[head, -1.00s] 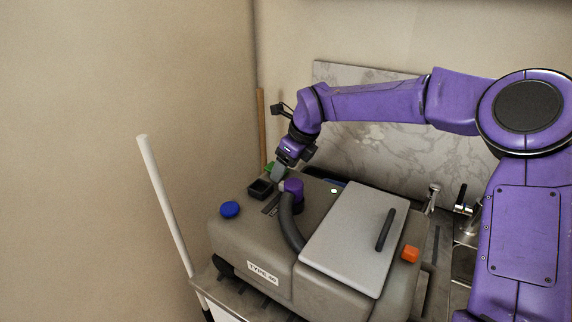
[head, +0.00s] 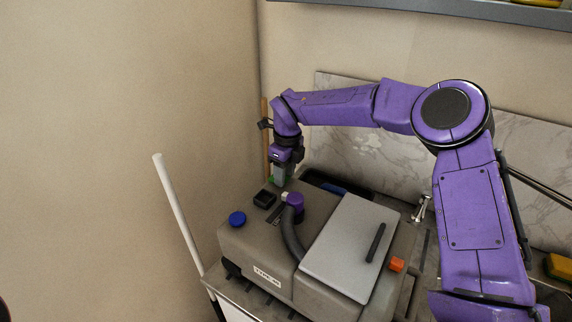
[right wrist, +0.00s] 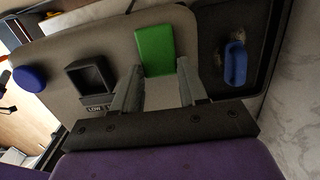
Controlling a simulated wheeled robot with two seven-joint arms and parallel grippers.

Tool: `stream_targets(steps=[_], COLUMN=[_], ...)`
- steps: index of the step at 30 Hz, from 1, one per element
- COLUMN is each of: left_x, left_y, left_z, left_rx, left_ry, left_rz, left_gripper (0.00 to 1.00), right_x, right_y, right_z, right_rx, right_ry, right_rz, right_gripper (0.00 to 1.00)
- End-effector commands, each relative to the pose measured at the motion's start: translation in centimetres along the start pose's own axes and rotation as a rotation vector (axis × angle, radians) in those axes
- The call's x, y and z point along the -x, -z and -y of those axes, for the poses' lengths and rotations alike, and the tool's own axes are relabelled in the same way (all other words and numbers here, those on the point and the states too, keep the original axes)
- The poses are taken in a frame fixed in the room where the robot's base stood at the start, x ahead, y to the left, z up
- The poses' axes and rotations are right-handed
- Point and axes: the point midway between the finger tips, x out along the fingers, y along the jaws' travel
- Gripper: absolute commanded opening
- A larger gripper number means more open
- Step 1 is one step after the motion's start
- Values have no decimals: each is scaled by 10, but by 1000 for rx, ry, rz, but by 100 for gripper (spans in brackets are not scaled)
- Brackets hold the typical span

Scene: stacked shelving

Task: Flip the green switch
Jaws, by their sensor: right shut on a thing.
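The green switch (right wrist: 154,48) is a bright green block on top of a grey machine (right wrist: 62,48). In the right wrist view it sits between my right gripper's fingertips (right wrist: 157,74). In the head view only a small green bit (head: 271,180) shows beside my right gripper (head: 279,181), which points down at the machine's back left. My right gripper is shut on the green switch, with its fingers apart by about the switch's width. The finger contact is hard to see. My left gripper is out of view.
A white pole (head: 178,210) stands left. A marble panel (head: 350,150) is behind.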

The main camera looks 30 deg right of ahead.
Motion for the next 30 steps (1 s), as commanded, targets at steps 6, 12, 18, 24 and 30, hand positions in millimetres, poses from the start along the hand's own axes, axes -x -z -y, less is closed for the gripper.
stream_targets(steps=[6,12,18,24,30], left_x=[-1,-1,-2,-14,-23], left_y=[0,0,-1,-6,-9], left_z=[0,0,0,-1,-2], left_rx=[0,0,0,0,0], left_ry=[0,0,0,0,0], left_rz=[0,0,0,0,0], left_gripper=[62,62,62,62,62], right_x=[2,1,2,32,80], right_y=[-1,-1,0,-1,-1], right_z=[1,1,1,1,1], right_rx=[-1,-1,-1,-2,-2], right_ry=[4,3,3,5,5], right_rz=[6,5,5,10,9], right_gripper=[12,68,68,68,68])
